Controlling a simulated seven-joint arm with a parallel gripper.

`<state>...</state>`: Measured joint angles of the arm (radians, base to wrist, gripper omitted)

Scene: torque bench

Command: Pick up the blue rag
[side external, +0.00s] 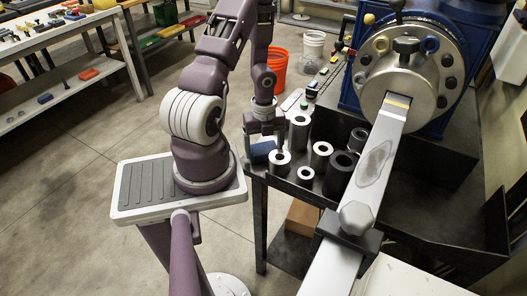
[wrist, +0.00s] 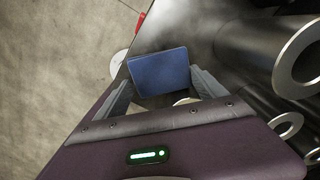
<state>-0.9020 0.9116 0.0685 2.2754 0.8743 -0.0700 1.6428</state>
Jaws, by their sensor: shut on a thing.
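The blue rag (side external: 262,150) is a small, flat, dark blue folded piece at the left corner of the dark bench, beside the metal cylinders. In the wrist view the blue rag (wrist: 160,72) shows as a blue rectangle between the two grey fingers. My gripper (side external: 264,138) points down over the rag and is shut on it. In the wrist view my gripper (wrist: 162,86) has one finger at each side of the rag. I cannot tell whether the rag's underside touches the bench.
Several hollow cylinders (side external: 321,155) stand close to the right of the rag. A grey bar (side external: 375,160) runs from the blue machine's round chuck (side external: 405,75) across the bench. An orange bucket (side external: 274,72) stands on the floor behind.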

